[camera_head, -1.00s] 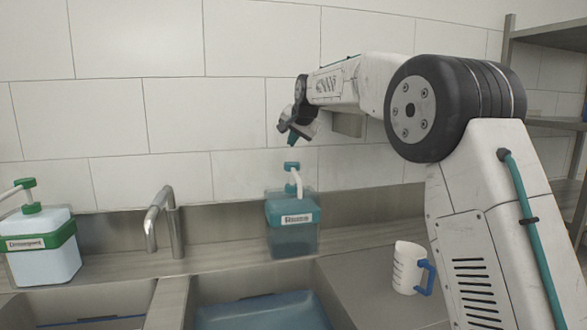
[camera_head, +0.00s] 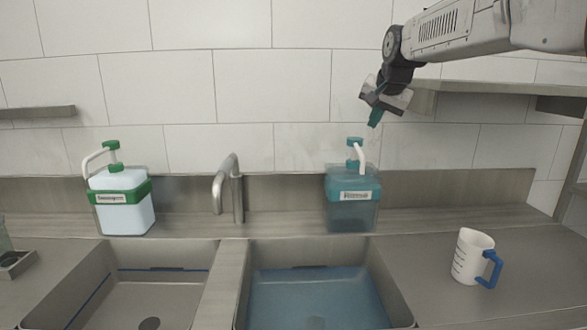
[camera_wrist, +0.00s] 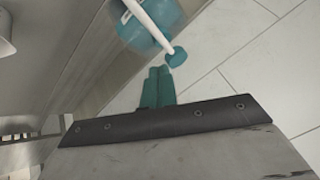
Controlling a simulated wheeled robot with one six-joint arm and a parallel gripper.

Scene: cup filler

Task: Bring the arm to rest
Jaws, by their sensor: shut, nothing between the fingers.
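My gripper (camera_head: 375,117) is shut and empty, with its teal fingers pointing down. It hangs in the air above and slightly right of the pump of the teal dispenser (camera_head: 352,205), apart from it in the head view. In the wrist view, the shut fingers (camera_wrist: 159,85) show side by side, close in the picture to the teal pump head (camera_wrist: 176,56). My arm reaches in from the upper right, raised above the counter.
A white measuring cup (camera_head: 468,255) with a blue handle stands on the counter at right. A green-topped dispenser (camera_head: 122,205) and a faucet (camera_head: 236,195) stand left. The right basin (camera_head: 245,300) holds bluish water or a blue surface. A wall shelf (camera_head: 480,92) runs behind my arm.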

